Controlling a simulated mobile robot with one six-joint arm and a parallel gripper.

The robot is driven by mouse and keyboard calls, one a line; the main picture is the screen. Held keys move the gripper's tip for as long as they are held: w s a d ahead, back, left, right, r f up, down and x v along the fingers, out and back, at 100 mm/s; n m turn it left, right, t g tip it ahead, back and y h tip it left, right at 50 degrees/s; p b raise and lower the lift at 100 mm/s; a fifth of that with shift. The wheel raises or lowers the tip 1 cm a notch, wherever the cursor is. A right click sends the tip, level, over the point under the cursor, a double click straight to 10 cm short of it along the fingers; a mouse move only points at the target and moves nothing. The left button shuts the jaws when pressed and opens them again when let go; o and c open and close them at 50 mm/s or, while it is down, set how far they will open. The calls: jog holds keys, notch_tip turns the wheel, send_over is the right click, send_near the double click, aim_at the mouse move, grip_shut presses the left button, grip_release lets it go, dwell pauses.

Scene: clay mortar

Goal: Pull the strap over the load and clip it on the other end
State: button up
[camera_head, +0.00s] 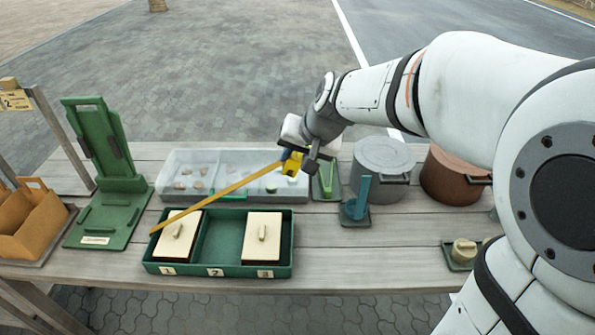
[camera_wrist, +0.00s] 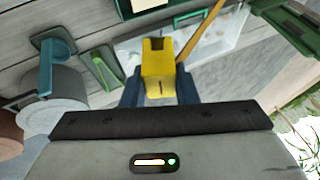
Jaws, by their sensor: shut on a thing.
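My gripper (camera_head: 296,154) is shut on the yellow clip (camera_head: 291,164) and holds it above the table. In the wrist view the yellow clip (camera_wrist: 158,68) sits between the dark blue fingers. The orange-yellow strap (camera_head: 222,194) runs taut from the clip down and left to the left side of a green tray (camera_head: 217,271). It slants over the tray's back part. The tray has compartments numbered 1, 2 and 3. A cream block with a handle (camera_head: 177,237) is in 1 and another (camera_head: 262,238) is in 3; compartment 2 looks empty. I cannot make out a catch for the clip.
A clear bin (camera_head: 178,160) with small pieces stands behind the tray. A grey pot (camera_head: 382,160) and a brown pot (camera_head: 447,178) stand at the right, with a blue holder (camera_head: 355,208) in front. A green stand (camera_head: 100,225) and orange box (camera_head: 35,220) are left.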

aim_at(296, 154)
jog(key=shift+r, duration=1.35)
jog(key=shift+r+p, duration=1.6)
jog(key=shift+r, duration=0.45)
